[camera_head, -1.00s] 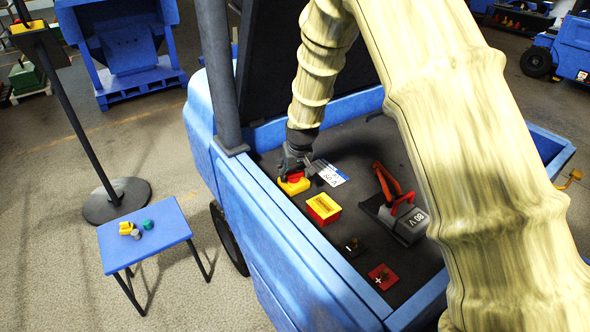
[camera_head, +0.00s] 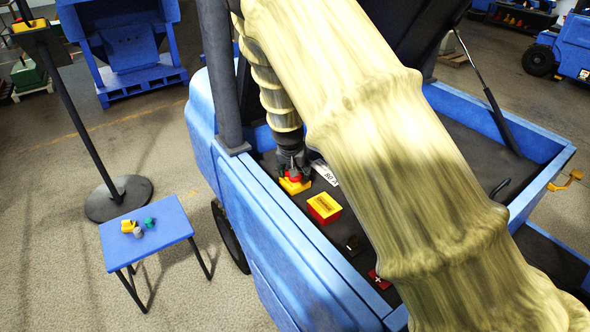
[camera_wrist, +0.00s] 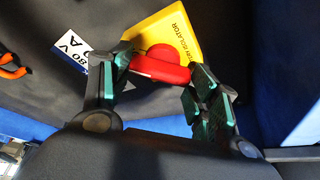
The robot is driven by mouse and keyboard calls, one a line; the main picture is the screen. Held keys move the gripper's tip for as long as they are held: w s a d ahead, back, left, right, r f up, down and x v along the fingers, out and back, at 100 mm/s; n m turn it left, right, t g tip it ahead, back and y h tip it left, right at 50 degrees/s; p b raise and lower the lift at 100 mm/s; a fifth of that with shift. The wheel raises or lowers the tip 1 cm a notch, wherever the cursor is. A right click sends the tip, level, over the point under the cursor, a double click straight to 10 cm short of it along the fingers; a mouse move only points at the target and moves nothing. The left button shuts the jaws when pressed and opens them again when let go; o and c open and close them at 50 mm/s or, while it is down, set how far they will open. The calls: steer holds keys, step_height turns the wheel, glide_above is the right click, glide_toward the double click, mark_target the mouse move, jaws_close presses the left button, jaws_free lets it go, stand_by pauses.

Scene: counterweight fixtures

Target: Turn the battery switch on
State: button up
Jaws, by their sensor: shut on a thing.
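The battery switch has a yellow base (camera_head: 294,188) and a red handle (camera_wrist: 160,66). It stands on the dark deck inside the blue truck body. The wrist view shows the yellow base (camera_wrist: 178,27) with lettering ending in "ISOLATOR". My gripper (camera_wrist: 158,69) is shut on the red handle, one finger at each end of it. In the head view my gripper (camera_head: 293,175) comes down onto the switch from above and hides part of the handle. The handle's exact angle is hard to tell.
A yellow and red box (camera_head: 324,208) stands close by, with a dark terminal (camera_head: 354,244) and a red plus-marked one (camera_head: 378,278) beyond. A white 80 V label (camera_wrist: 80,55) lies beside the switch. The blue side wall (camera_head: 270,222) runs close by.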

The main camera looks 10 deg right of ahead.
steer(key=shift+w+r, duration=0.1)
steer(key=o, duration=1)
